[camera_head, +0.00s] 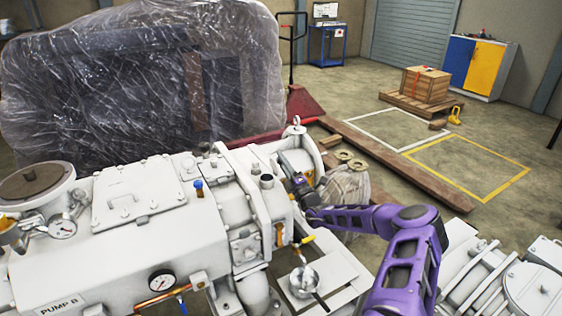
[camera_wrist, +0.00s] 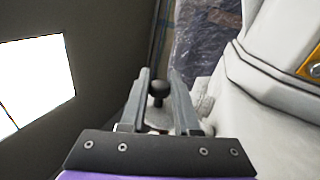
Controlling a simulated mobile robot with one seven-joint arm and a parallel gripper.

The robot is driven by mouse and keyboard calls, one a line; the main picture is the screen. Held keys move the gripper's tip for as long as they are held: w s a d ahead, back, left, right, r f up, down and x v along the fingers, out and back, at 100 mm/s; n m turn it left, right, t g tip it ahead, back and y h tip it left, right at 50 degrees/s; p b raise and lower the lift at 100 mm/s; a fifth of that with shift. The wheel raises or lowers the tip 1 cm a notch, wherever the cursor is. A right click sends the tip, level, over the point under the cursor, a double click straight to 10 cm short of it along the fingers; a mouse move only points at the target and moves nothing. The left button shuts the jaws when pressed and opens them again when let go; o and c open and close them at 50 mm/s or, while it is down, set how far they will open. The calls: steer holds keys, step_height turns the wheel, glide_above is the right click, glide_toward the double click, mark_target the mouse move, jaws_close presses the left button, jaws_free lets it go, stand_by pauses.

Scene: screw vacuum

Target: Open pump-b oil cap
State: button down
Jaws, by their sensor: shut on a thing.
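Pump B (camera_head: 95,265) is a large white machine with a "PUMP B" label, on the left in the head view. My gripper (camera_head: 296,183) is at its right end, beside a short upright neck (camera_head: 266,181) with a dark top. In the wrist view my gripper (camera_wrist: 158,88) is shut with a small black knob (camera_wrist: 158,91) between its fingers. The knob looks like the oil cap, but I cannot tell whether it is still seated on the pump. The pump's white body (camera_wrist: 270,95) fills the right of the wrist view. A blue-topped fitting (camera_head: 198,188) stands on the pump.
A plastic-wrapped load (camera_head: 140,75) stands behind the pump. A yellow-handled valve (camera_head: 303,241) and a metal cup (camera_head: 304,281) are below my gripper. Another white machine (camera_head: 530,280) is at lower right. The floor beyond, around a yellow outline (camera_head: 468,170), is open.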

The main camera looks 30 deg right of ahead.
stand_by(0.3)
steer(key=c, duration=0.6)
jaws_free()
steer(key=shift+c, duration=0.2)
steer(key=v, duration=1.7)
steer(key=shift+s, duration=0.25)
steer(key=shift+f, duration=0.1)
